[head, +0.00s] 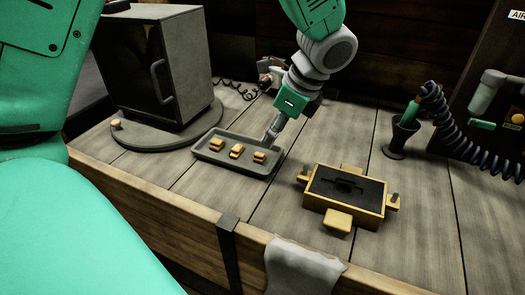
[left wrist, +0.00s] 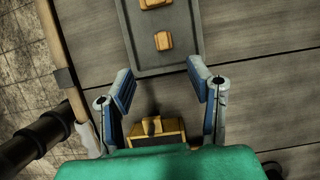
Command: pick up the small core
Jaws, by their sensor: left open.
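Several orange-tan cores lie in a row on a shallow grey tray (head: 206,157): a left core (head: 217,146), a middle core (head: 237,151) and a right core (head: 260,157). They look close in size, so I cannot tell surely which is the small one. My left gripper (head: 270,136) is low at the tray's far right edge, beside the right core. In the left wrist view its two fingers (left wrist: 160,84) are spread and empty, short of the tray's end (left wrist: 172,71). One core (left wrist: 163,41) lies ahead, another is cut by the top edge. My right gripper is out of view.
A yellow mold box (head: 343,199) with dark sand stands right of the tray; a yellow block (head: 338,221) is at its front. A grey oven (head: 160,70) stands at the back left. A cloth (head: 300,268) hangs over the front edge. A black holder and coiled hose (head: 460,125) are at right.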

